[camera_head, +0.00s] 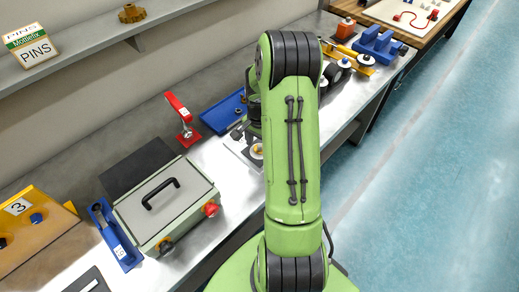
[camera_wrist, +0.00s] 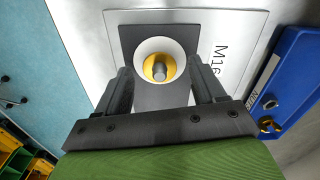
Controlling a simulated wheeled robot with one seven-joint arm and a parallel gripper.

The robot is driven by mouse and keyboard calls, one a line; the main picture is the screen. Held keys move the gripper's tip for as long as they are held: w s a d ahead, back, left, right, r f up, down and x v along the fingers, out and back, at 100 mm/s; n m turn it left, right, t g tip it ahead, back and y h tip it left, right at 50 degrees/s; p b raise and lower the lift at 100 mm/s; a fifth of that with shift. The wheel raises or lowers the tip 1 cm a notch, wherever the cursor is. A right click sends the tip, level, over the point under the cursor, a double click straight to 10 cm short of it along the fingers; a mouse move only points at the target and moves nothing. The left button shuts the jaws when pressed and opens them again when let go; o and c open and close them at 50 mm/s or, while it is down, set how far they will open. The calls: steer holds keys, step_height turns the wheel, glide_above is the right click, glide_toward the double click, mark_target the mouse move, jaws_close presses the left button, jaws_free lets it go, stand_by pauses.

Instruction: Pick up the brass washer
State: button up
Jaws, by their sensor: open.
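In the wrist view, a yellow, brass-coloured ring (camera_wrist: 149,66), which looks like the brass washer, sits around an upright grey peg (camera_wrist: 160,73). A white round disc (camera_wrist: 158,45) surrounds the ring. These stand on a dark square base on a pale plate (camera_wrist: 228,75) marked M16. My gripper (camera_wrist: 158,78) is open, with one finger on each side of the white disc. I cannot tell whether the fingers touch it. In the head view, my arm hides most of this spot; a small white and yellow part (camera_head: 257,151) shows at its left edge.
A blue tray (camera_wrist: 300,75) with a brass-coloured piece (camera_wrist: 268,126) lies right of the plate; it also shows in the head view (camera_head: 222,112). A red stand (camera_head: 186,133) and a grey case (camera_head: 165,205) are on the bench to the left.

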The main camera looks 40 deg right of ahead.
steer(key=shift+f, duration=0.3)
stand_by(0.4)
steer(key=shift+c, duration=0.5)
steer(key=c, duration=1)
steer(key=shift+r, duration=0.15)
steer(key=shift+c, duration=0.2)
